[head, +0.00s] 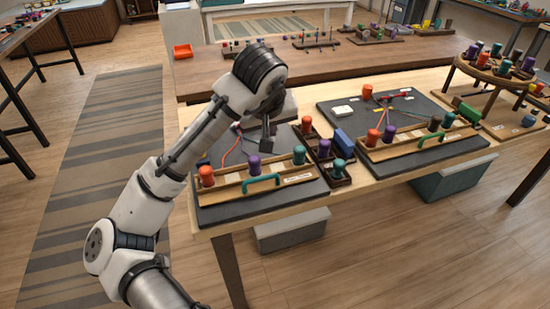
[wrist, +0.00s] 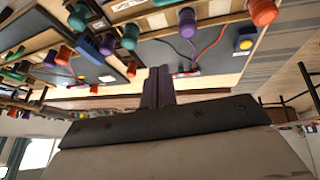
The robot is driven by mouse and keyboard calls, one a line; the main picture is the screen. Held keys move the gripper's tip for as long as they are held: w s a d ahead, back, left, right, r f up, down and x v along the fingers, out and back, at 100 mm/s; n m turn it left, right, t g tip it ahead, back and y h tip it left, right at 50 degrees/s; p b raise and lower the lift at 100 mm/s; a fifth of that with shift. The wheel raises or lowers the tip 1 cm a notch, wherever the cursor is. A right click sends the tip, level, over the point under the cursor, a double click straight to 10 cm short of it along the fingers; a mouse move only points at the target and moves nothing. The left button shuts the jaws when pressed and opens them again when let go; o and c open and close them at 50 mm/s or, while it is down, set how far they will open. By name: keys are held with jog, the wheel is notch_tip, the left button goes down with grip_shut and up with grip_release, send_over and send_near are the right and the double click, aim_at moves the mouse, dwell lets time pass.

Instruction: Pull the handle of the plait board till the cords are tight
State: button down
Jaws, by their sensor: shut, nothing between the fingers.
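A dark board (head: 217,214) lies at the near left of the table. Its wooden rail carries an orange, a purple and a teal spool, a pale label and a teal handle (head: 262,183). A red cord (head: 232,150) runs slack and curved on the board; in the wrist view the red cord (wrist: 214,40) and a teal one show. My arm hides part of the board. My gripper (head: 268,147) is above the board, behind the rail and apart from the handle. Its dark fingers (wrist: 158,84) are together and empty in the wrist view.
A spool rack (head: 318,150) with a blue block stands right of the board. A round spool stand (head: 497,68) is at the far right. Floor is free in front.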

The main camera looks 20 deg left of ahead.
jog(key=s+a+f+n+g+y, duration=0.1)
jog(key=s+a+f+g, duration=0.1)
jog(key=s+f+g, duration=0.15)
jog(key=p, duration=0.1)
send_over(259, 185)
jog(key=shift+t, duration=0.35)
notch_tip(259, 185, down, 10)
jog(key=shift+a+r, duration=0.1)
jog(key=shift+r, duration=0.1)
